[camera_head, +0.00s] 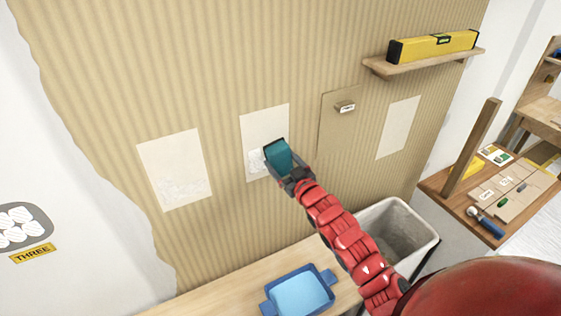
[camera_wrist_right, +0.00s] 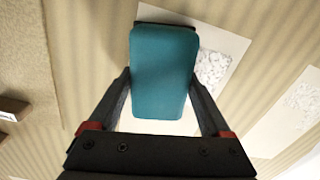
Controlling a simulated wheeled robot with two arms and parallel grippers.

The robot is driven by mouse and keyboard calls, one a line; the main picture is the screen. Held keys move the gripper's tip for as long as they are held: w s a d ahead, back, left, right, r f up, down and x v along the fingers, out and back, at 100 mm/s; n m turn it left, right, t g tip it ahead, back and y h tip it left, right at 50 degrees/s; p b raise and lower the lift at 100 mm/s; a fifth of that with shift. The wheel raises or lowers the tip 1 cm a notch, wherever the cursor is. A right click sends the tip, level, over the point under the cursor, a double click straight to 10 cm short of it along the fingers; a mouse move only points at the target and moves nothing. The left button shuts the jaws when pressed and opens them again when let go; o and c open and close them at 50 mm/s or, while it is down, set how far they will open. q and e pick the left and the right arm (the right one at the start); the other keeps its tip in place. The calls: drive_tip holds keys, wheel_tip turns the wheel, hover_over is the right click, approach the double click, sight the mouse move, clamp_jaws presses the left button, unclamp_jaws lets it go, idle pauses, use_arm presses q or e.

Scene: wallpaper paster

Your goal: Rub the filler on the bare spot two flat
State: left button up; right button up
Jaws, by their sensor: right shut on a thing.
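My right gripper (camera_head: 283,166) is shut on a teal block (camera_head: 277,153) and holds it at the wall, in front of the middle bare spot (camera_head: 266,120). In the right wrist view, the block (camera_wrist_right: 163,72) sits between the fingers (camera_wrist_right: 163,100). I cannot tell whether its face touches the wall. A rough whitish filler patch (camera_head: 254,162) shows on the lower part of the middle spot, partly hidden by the block. It also shows in the right wrist view (camera_wrist_right: 213,70), beside the block. My left gripper is out of view.
Another bare spot (camera_head: 172,160) with rough filler is to the left, and a plain one (camera_head: 400,125) to the right. A brown panel (camera_head: 336,135) with a small labelled box stands between. Below are a blue tray (camera_head: 325,277) and a bin (camera_head: 402,214). A shelf (camera_head: 420,62) holds a yellow level.

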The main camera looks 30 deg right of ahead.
sight(291, 158)
drive_tip(key=shift+d+f, duration=0.2)
drive_tip(key=shift+d, duration=0.1)
drive_tip(key=shift+d+r, duration=0.2)
drive_tip(key=shift+d, duration=0.3)
drive_tip(key=shift+d+r, duration=0.2)
drive_tip(key=shift+d, duration=0.3)
drive_tip(key=shift+d+f+b, duration=0.15)
drive_tip(key=shift+d+b, duration=0.15)
drive_tip(key=shift+b, duration=0.15)
drive_tip(key=d+b, duration=0.1)
drive_tip(key=b, duration=0.2)
drive_tip(key=shift+w+d+r, duration=0.1)
drive_tip(key=shift+d+r, duration=0.1)
drive_tip(key=shift+d, duration=0.2)
drive_tip(key=shift+d, duration=0.55)
drive_tip(key=shift+f, duration=0.1)
